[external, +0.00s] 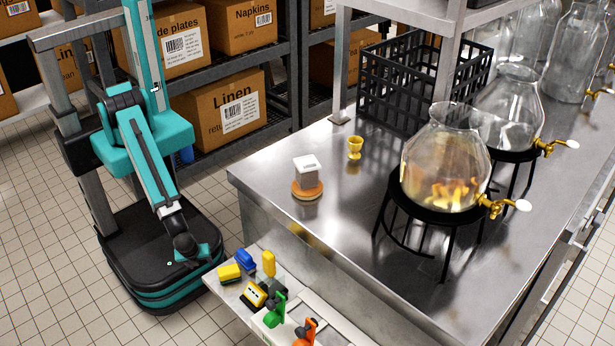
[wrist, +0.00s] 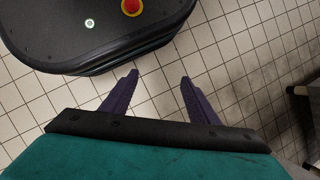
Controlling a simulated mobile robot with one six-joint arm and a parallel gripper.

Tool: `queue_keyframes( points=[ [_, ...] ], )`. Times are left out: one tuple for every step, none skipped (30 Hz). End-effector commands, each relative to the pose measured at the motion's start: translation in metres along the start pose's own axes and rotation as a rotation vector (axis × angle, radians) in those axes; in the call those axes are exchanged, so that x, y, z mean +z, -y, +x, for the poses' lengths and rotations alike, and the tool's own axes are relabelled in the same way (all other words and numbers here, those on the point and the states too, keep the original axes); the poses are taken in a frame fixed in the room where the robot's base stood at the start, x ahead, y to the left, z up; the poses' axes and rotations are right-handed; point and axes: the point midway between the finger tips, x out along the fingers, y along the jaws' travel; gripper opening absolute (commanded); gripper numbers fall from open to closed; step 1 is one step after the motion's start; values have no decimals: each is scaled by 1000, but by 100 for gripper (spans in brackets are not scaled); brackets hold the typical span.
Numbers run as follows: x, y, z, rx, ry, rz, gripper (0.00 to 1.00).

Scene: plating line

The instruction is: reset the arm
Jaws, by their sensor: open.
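My gripper (wrist: 158,76) shows in the wrist view as two dark purple fingers spread apart, with only tiled floor between them. It is open and empty. In the external view my teal and black arm hangs down over my own tracked base, with its end low near the base's front right. The fingers cannot be made out there. In the wrist view my base's dark top, with a red button, fills the upper left.
A steel counter (external: 262,195) at the right holds a white-topped block (external: 307,172) on an orange disc, a gold cup (external: 355,147), a black crate (external: 375,85) and glass dispensers (external: 440,160). A low shelf (external: 330,318) with colourful small items is beside my base. Shelves with boxes (external: 222,107) stand behind.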

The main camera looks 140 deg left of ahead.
Motion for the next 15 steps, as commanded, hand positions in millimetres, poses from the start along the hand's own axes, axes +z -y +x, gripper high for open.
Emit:
queue_keyframes(
  points=[
    [19, -9, -2, 66, 15, -95, 55],
    [26, -16, -1, 102, 23, -149, 55],
    [33, -24, 0, 148, 34, -218, 55],
    [38, -29, 1, 178, 43, -264, 55],
    [43, -34, 2, 206, 52, -306, 55],
    [48, -40, 2, 239, 63, -355, 55],
    [51, -44, 2, 260, 69, -387, 55],
    [53, -47, 2, 277, 75, -414, 55],
    [55, -51, 2, 295, 82, -442, 55],
    [56, -53, 2, 305, 86, -458, 55],
    [57, -54, 3, 313, 89, -469, 55],
    [58, -56, 3, 320, 91, -479, 55],
    [58, -56, 3, 322, 92, -484, 55],
    [58, -57, 4, 323, 92, -486, 55],
    [57, -57, 4, 323, 92, -486, 55]
  ],
)
